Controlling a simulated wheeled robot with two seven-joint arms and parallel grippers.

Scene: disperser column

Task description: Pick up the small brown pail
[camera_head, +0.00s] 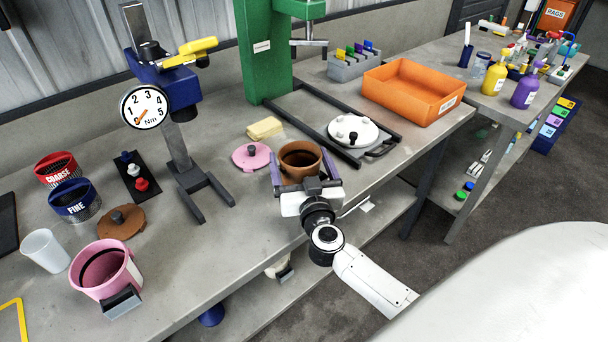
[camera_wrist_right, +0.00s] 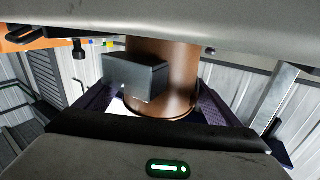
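The small brown pail (camera_head: 298,157) stands upright near the front edge of the bench, its open top showing. In the right wrist view the pail (camera_wrist_right: 178,80) is in the middle, with a dark grey block (camera_wrist_right: 135,77) on its near side. My right gripper (camera_head: 303,168) is at the pail, its purple fingers spread wide, one on each side of the pail. The fingers are not visibly closed on the block or pail; exact contact is hard to see. My left gripper is not in view.
A pink lid (camera_head: 251,156) lies left of the pail and a white lid (camera_head: 353,131) right of it. A dark frame (camera_head: 318,150) lies behind. A pink pail (camera_head: 104,268), sieves and a torque gauge (camera_head: 145,106) stand to the left; an orange tray (camera_head: 412,92) is at the right.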

